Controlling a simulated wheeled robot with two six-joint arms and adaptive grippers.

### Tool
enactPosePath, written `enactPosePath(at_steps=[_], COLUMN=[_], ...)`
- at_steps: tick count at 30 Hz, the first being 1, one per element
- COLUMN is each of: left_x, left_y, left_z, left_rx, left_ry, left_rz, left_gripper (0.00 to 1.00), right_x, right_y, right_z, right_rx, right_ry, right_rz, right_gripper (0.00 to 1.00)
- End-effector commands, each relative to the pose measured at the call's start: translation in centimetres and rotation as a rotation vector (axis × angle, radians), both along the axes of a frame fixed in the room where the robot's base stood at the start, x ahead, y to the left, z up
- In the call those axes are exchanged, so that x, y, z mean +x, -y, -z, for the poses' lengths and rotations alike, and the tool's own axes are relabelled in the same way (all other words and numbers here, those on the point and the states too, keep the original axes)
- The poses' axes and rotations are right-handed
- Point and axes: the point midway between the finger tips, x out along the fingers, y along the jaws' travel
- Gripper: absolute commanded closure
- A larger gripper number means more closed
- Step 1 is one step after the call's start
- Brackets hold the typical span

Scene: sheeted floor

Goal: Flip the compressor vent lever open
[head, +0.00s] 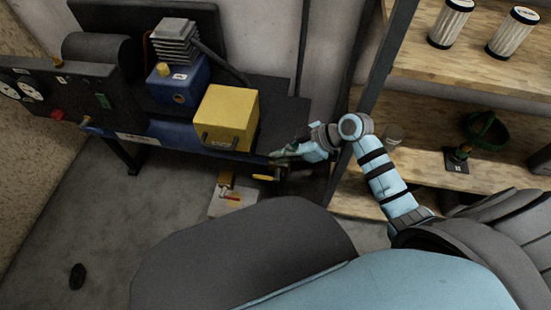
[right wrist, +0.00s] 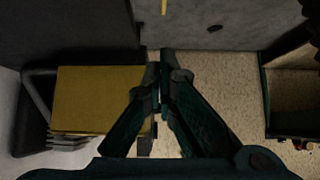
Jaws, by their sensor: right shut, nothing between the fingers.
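The compressor stands at the upper left of the head view, with a blue base (head: 180,132), a finned head (head: 174,42) and a yellow box (head: 228,113). A small yellow lever (head: 265,177) sticks out below its right end and looks like the vent lever; its exact position is too small to tell. My right gripper (head: 277,157) is just above this lever, apart from the yellow box. In the right wrist view the gripper's fingers (right wrist: 166,52) meet at the tips, shut and empty. The yellow box (right wrist: 92,98) is to their left. My left gripper is not in view.
A wooden shelf (head: 435,152) with filter canisters (head: 451,22) and a green funnel-like item (head: 486,131) stands at the right, close to my right arm. A pale plate with a red mark (head: 232,198) is below the compressor. The floor at left is mostly clear.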

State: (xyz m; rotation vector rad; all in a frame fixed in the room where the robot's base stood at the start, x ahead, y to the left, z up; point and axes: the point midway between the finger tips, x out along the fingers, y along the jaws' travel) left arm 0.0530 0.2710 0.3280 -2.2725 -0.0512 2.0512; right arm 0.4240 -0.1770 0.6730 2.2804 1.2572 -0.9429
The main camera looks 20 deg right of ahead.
Motion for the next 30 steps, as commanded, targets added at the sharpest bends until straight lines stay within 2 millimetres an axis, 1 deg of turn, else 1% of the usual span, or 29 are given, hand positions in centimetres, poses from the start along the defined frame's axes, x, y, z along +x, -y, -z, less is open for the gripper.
enactPosePath(at_steps=[1, 5, 11, 12, 16, 18, 21, 30], left_x=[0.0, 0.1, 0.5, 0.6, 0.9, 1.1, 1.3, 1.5], left_y=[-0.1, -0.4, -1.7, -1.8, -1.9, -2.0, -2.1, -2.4], left_z=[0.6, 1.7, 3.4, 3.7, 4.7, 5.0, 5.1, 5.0], left_rx=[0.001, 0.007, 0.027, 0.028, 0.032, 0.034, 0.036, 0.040], left_ry=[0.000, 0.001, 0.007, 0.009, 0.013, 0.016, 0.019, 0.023], left_rz=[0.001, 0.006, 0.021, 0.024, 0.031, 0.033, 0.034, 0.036], left_gripper=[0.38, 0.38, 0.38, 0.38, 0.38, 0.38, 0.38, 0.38], right_x=[0.3, 1.4, 3.0, 3.2, 3.1, 3.1, 3.1, 3.1], right_y=[-0.6, -2.3, -4.9, -5.1, -4.9, -4.9, -4.9, -4.9], right_z=[0.8, 2.9, 6.1, 6.8, 8.9, 9.5, 9.9, 9.9], right_rx=[0.004, 0.004, 0.003, 0.002, 0.000, 0.000, 0.000, -0.001], right_ry=[0.000, 0.000, -0.001, -0.001, -0.002, -0.002, -0.001, -0.001], right_rz=[0.001, 0.001, 0.001, 0.001, 0.001, 0.001, 0.001, 0.001], right_gripper=[1.00, 1.00, 1.00, 1.00, 1.00, 1.00, 1.00, 1.00])
